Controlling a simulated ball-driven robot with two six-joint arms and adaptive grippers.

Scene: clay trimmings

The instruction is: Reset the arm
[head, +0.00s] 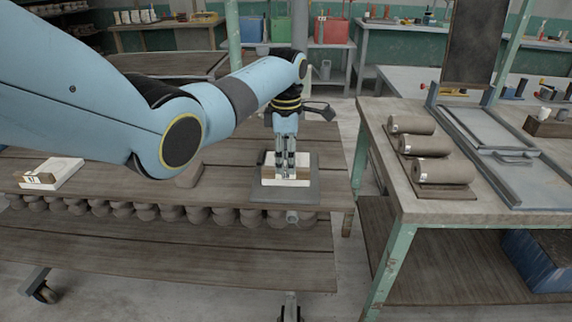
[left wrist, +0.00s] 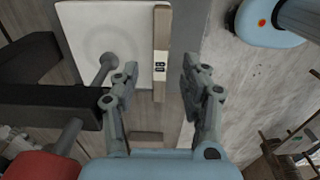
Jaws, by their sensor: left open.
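My left arm reaches in from the left in the head view. My left gripper (head: 286,170) points down over a white block with a wooden strip (head: 298,182), which sits on a grey board (head: 258,194) on the wooden bench. In the left wrist view the gripper (left wrist: 160,92) has its two fingers apart, with nothing held between them. The white square top (left wrist: 82,30) and its wooden strip with a dark mark (left wrist: 161,35) lie beyond the fingers, mostly to the left. I cannot tell in the head view whether the fingers touch the block. My right gripper is in neither view.
Another white block (head: 58,172) lies at the bench's left. A brown clay-coloured piece (head: 189,175) is behind my elbow. Several rounded brown pieces (head: 150,212) line the shelf below. The right table (head: 385,112) holds brown rolls (head: 440,172) and a grey frame (head: 480,135). Floor shows between the tables.

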